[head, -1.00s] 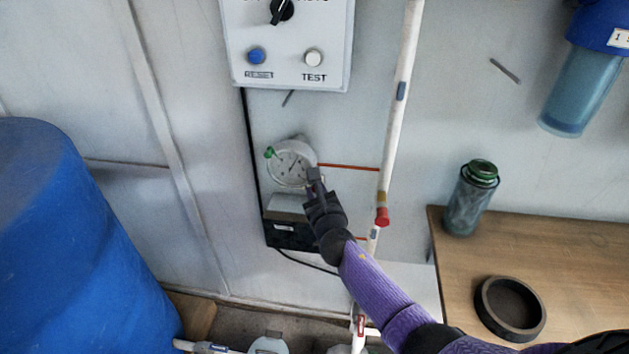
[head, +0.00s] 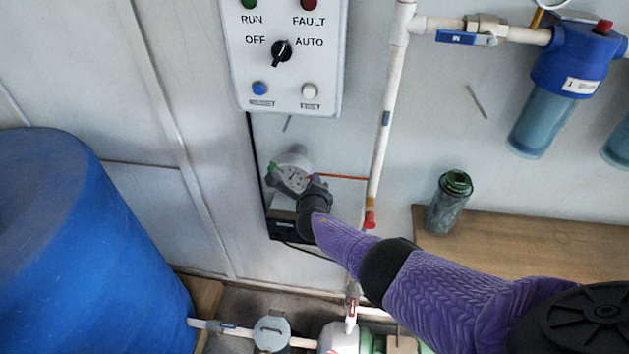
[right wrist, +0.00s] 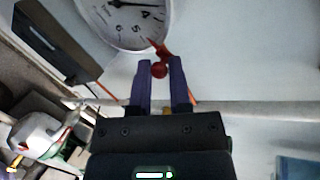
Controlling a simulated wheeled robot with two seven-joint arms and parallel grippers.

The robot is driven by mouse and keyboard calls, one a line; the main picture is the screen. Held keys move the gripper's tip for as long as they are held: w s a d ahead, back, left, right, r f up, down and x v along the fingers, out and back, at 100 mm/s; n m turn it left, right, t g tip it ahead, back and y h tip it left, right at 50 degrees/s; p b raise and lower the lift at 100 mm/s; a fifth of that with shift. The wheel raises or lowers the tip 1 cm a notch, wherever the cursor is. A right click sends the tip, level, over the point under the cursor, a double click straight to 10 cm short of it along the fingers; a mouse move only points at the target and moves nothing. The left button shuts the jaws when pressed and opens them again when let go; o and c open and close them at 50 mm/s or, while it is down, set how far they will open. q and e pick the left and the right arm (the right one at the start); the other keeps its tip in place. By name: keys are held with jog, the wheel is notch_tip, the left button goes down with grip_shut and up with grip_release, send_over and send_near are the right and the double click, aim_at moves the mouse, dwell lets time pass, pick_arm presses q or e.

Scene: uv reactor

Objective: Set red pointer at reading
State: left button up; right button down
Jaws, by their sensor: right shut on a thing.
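A round white pressure gauge (head: 297,172) is on the wall below the control box. The right wrist view shows its numbered dial (right wrist: 122,18) close up, cut off at the top. A red pointer (right wrist: 157,46) with a round red knob (right wrist: 159,70) sits at the dial's rim near the 4 and 5 marks. My right gripper (right wrist: 159,72) is shut on the red knob, one purple finger on each side. In the head view my right gripper (head: 296,186) covers the gauge's lower part. My left gripper is out of view.
A control box (head: 283,75) hangs above the gauge. A white pipe (head: 386,125) runs down to its right, and a dark box (head: 285,228) sits below. A blue barrel (head: 70,240) stands left; a wooden table (head: 520,240) with a green bottle (head: 449,200) stands right.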

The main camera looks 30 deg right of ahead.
jog(key=shift+a+r+n, duration=0.1)
jog(key=shift+r+n, duration=0.1)
jog(key=shift+n, duration=0.1)
dwell(0.4)
jog(key=c, duration=0.6)
grip_release()
jog(key=shift+w, duration=0.1)
jog(key=shift+p, duration=0.3)
jog(key=p+v, duration=0.9)
jog(key=v, duration=0.1)
jog(key=shift+w, duration=0.1)
